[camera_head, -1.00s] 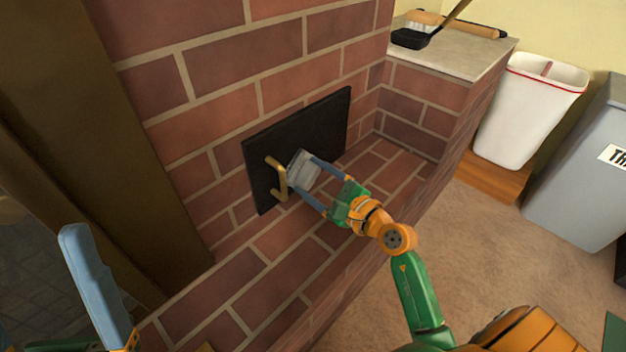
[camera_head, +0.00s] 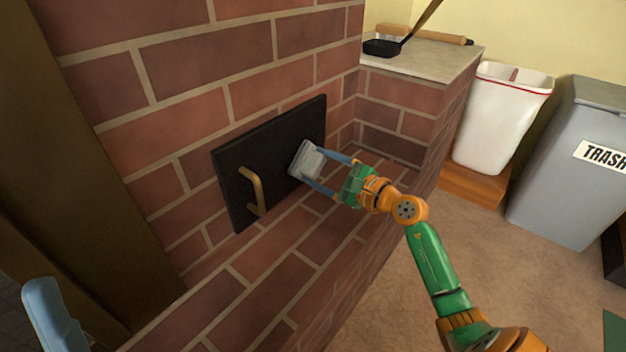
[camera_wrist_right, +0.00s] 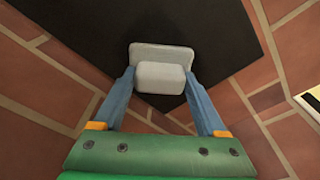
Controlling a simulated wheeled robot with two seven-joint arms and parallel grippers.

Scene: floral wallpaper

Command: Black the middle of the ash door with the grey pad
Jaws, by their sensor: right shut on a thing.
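The ash door (camera_head: 270,150) is a black panel in the brick wall, with a brass handle (camera_head: 252,191) on its left part. My right gripper (camera_head: 312,171) is shut on the grey pad (camera_head: 305,160) in front of the door's right part. The pad's flat face is turned to the door and seems to be against it. In the right wrist view the pad (camera_wrist_right: 162,77) sits between the blue fingers of the right gripper (camera_wrist_right: 162,88), over the black door (camera_wrist_right: 205,35). My left gripper (camera_head: 55,318) shows only in part at the lower left; its jaw opening cannot be judged.
A brick ledge (camera_head: 262,268) runs below the door. A counter (camera_head: 430,58) at the back right bears a black shovel-like tool (camera_head: 382,47) and a rolling pin (camera_head: 425,36). A white bin (camera_head: 503,120) and a grey trash bin (camera_head: 570,165) stand to the right.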

